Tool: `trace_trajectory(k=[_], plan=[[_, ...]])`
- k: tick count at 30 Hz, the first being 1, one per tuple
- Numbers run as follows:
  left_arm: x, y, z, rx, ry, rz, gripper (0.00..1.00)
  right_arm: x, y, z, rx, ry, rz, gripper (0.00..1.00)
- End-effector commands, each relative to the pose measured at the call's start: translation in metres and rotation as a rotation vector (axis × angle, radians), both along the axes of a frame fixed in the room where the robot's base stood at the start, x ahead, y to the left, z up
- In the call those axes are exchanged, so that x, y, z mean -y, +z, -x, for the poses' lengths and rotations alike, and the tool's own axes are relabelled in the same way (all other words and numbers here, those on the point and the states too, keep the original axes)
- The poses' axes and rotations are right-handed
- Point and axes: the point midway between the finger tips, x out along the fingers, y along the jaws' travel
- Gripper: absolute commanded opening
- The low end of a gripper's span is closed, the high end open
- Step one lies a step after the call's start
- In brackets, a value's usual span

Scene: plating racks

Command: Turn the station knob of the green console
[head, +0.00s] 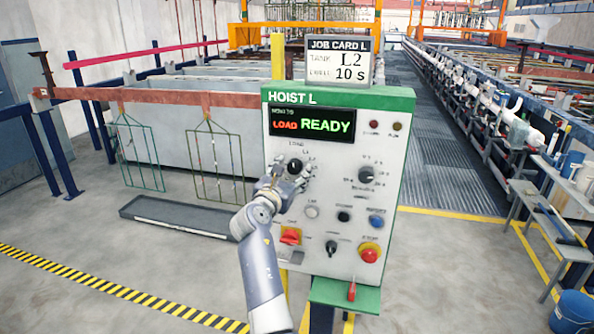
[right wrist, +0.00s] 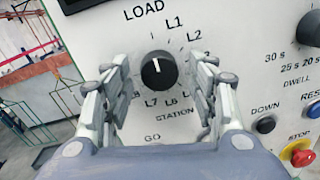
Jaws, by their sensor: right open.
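The green console (head: 390,250) stands upright with a pale front panel, and its display (head: 312,124) reads LOAD READY. The black round station knob (head: 295,166) is on the panel's upper left. In the right wrist view, the station knob (right wrist: 158,70) has its white mark pointing up, slightly left, toward LOAD. Labels L1, L2, L6 and L7 show around it. My right gripper (head: 290,180) is open in front of the panel. In its wrist view, the fingers (right wrist: 160,88) stand left and right of the knob with gaps. My left gripper is out of view.
A job card (head: 338,62) on top reads L2, 10 s. The dwell knob (head: 366,174), several buttons and the red stop button (head: 369,252) share the panel. A rack beam (head: 150,97) with hanging wire frames is left. Open floor lies at lower left.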

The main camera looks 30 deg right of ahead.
Motion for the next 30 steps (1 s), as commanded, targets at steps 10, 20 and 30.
trace_trajectory(k=[10, 20, 30], plan=[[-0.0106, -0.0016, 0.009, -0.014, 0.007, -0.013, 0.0, -0.0011, 0.0004, 0.0, 0.0, 0.0, 0.0, 0.53], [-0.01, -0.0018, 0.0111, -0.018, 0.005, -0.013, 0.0, -0.001, 0.0002, -0.0001, 0.001, 0.001, 0.0, 0.09], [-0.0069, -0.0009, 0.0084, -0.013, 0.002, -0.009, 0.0, -0.0006, 0.0006, -0.0001, 0.056, 0.001, -0.047, 0.09]])
